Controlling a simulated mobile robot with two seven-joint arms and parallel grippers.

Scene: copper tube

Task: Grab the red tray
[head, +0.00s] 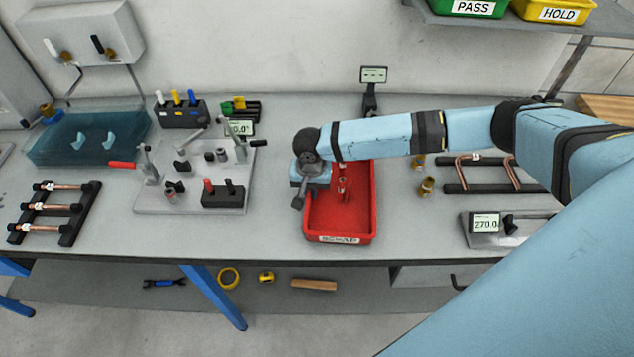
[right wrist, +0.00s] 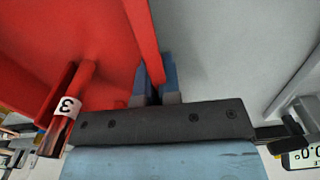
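The red tray (head: 325,217), with a label on its front reading SCRAP, lies on the workbench in the middle of the head view. It holds copper-coloured tube pieces (head: 343,186). My right gripper (head: 298,203) is at the tray's left rim. In the right wrist view the red tray's wall (right wrist: 147,35) runs between the two fingers (right wrist: 156,88), one inside the tray and one outside. The fingers are close together and appear to press on the wall. A tube piece (right wrist: 58,125) marked 3 shows inside the tray. My left gripper is not in view.
A fixture plate with clamps (head: 190,180) stands left of the tray. A small display (head: 372,78) stands behind it. Brass fittings (head: 427,187), a black tube rack (head: 480,188) and a gauge (head: 487,228) are to the right. The bench's front edge is just before the tray.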

